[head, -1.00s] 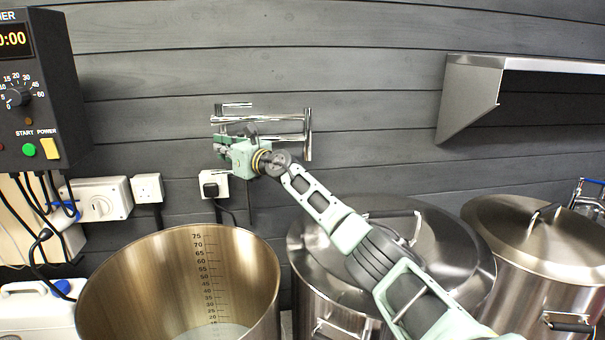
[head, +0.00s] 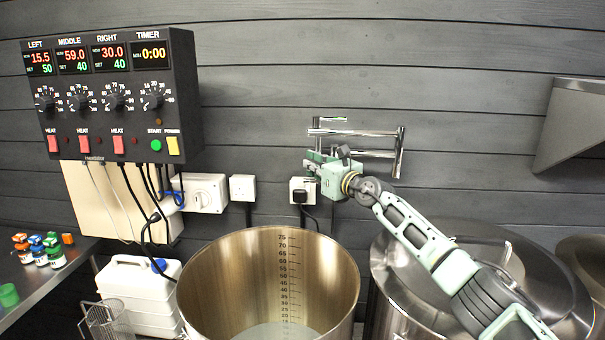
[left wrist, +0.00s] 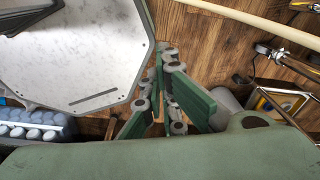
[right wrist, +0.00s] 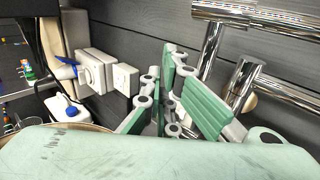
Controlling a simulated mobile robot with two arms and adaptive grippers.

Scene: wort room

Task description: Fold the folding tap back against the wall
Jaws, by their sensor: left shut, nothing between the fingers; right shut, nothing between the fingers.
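The chrome folding tap (head: 360,133) is on the grey plank wall above the open kettle. Its bars run roughly level along the wall, with an upright piece at its right end. In the right wrist view its thick chrome pipes (right wrist: 246,82) fill the upper right. My right gripper (head: 311,166) is at the tap's lower left, its fingers close together and empty. In the right wrist view the fingers (right wrist: 163,82) are just left of the pipes; I cannot tell if they touch. My left gripper (left wrist: 160,85) shows only in its own wrist view, shut and empty above the wooden floor.
The open steel kettle (head: 215,285) stands below the right gripper. A lidded kettle (head: 420,245) stands under my right arm. A control box (head: 110,95), a switch (head: 207,192) and sockets (head: 243,187) are on the wall at left. A steel shelf (head: 575,125) juts out at right.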

